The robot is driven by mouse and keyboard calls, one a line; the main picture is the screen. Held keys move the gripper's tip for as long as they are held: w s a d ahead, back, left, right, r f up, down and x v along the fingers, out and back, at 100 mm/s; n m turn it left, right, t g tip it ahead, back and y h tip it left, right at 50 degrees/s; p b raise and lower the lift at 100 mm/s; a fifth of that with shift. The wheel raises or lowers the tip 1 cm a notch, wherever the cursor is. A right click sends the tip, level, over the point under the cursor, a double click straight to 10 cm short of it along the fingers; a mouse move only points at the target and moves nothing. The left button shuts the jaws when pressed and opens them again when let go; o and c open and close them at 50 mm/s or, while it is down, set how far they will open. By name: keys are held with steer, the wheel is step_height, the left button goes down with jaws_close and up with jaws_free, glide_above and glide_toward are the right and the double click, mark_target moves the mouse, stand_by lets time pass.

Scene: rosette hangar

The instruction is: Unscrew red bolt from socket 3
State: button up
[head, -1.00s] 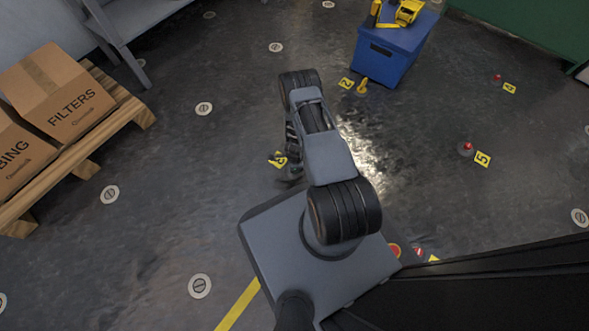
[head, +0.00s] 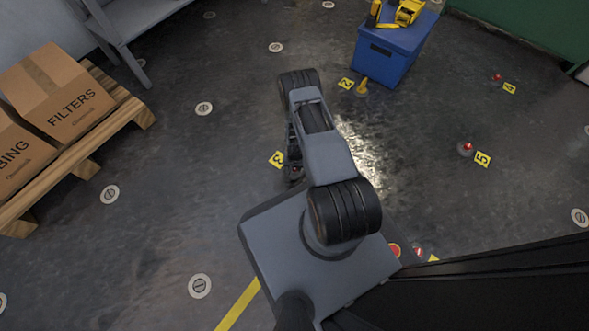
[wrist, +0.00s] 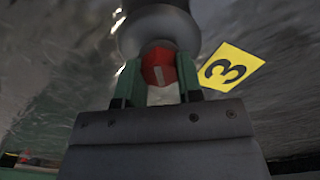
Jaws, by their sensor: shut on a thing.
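The red bolt (wrist: 158,68) shows in the wrist view, its red head with a pale mark between the two green fingers of my gripper (wrist: 157,82). My gripper is shut on it. Just beyond the bolt is a rounded grey metal socket (wrist: 155,25). I cannot tell how deep the bolt sits in it. The yellow label 3 (wrist: 230,70) lies on the floor right beside it.
A blue box (head: 388,52) with a yellow tool on top stands at the back, near label 2 (head: 346,83). Red bolts stand at label 5 (head: 482,159) and label 4 (head: 509,88) on the right. A wooden pallet (head: 80,150) with cartons is at the left. The floor between is open.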

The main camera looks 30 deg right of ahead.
steer(key=n, duration=0.3)
steer(key=shift+w, duration=0.1)
steer(key=n, duration=1)
steer(key=shift+r, duration=0.3)
steer(key=shift+r+p, duration=0.7)
steer(key=shift+p, duration=0.05)
steer(key=shift+r, duration=0.15)
steer(key=shift+r+p, duration=1.85)
steer(key=shift+r, duration=0.5)
